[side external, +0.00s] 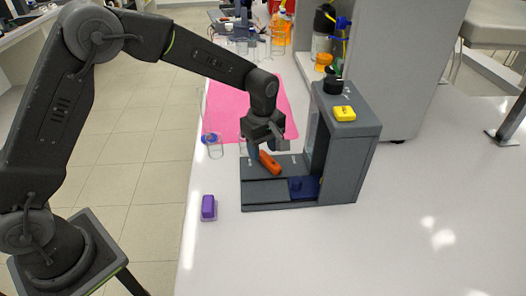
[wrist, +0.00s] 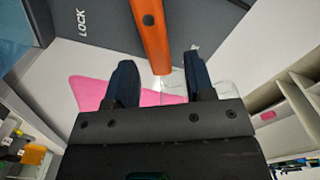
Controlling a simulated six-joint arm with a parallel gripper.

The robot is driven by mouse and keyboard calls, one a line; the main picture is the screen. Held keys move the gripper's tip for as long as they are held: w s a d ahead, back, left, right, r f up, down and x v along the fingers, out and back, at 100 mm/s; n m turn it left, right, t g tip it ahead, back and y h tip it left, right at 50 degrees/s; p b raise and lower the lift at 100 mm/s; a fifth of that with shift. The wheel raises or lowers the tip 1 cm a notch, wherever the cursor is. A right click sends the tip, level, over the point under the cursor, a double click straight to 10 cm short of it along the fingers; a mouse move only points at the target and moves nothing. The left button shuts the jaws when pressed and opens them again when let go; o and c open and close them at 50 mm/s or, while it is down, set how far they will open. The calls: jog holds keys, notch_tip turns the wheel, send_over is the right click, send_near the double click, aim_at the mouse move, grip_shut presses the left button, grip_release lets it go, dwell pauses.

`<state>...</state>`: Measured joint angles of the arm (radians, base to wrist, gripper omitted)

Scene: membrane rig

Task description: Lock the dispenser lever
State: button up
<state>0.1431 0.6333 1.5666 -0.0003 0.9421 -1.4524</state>
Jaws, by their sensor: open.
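The grey dispenser rig (side external: 345,160) stands on the white bench. Its orange lever (side external: 269,163) lies on the low base and also shows in the wrist view (wrist: 152,35), where its end comes down between my two fingers. The word LOCK (wrist: 83,22) is printed on the grey base left of the lever in the wrist view. My gripper (side external: 268,148) is right above the lever in the side view. In the wrist view its dark fingers (wrist: 160,85) are apart, one on each side of the lever's line. Whether they touch it is not clear.
A yellow block (side external: 344,113) and a black knob (side external: 333,85) sit on top of the rig. A dark blue part (side external: 304,187) is in its base. A purple block (side external: 208,207) lies front left. Glassware and a pink mat (side external: 230,97) are behind. The bench at right is clear.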

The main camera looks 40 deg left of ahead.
jog(key=shift+f, duration=0.85)
jog(key=shift+c, duration=0.2)
grip_shut()
